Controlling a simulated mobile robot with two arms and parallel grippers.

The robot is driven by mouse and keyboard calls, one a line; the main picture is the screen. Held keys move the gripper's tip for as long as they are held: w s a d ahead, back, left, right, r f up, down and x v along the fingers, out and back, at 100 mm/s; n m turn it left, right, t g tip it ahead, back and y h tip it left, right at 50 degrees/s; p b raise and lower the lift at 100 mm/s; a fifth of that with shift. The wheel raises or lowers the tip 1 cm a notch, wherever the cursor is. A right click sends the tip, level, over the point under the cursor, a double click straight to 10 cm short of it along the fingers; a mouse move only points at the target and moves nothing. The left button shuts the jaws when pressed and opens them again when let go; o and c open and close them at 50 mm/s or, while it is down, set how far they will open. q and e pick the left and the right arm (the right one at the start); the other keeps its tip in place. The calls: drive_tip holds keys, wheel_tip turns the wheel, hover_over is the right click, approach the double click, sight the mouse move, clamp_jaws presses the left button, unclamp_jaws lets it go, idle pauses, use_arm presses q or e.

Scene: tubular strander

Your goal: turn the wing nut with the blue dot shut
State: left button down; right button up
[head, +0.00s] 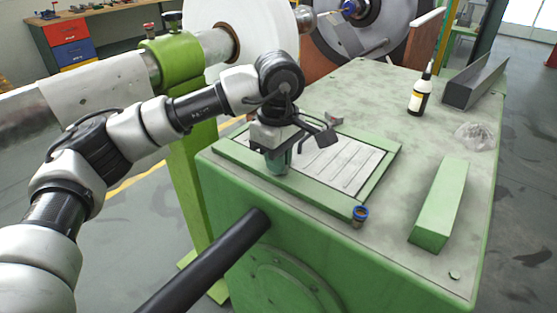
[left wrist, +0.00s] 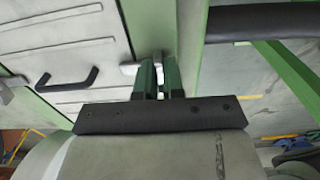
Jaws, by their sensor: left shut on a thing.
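A small grey piece with some red (head: 335,119), perhaps another wing nut, sits at the frame's far side. A small blue-topped fitting (head: 360,213) stands at the near-right corner. My right gripper is not in view.
A black handle (left wrist: 68,80) rises from the cover. A thick black bar (head: 215,255) juts from the cabinet front. A green block (head: 440,205), a dark bottle (head: 420,92), a grey channel (head: 474,82) and a crumpled clear item (head: 474,135) lie right on the cabinet top.

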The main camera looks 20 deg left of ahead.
use_arm(q)
drive_tip(key=shift+r, duration=0.1)
drive_tip(key=c, duration=1.2)
unclamp_jaws()
drive_tip(key=shift+c, duration=0.2)
wheel_tip(320, 180, up, 11)
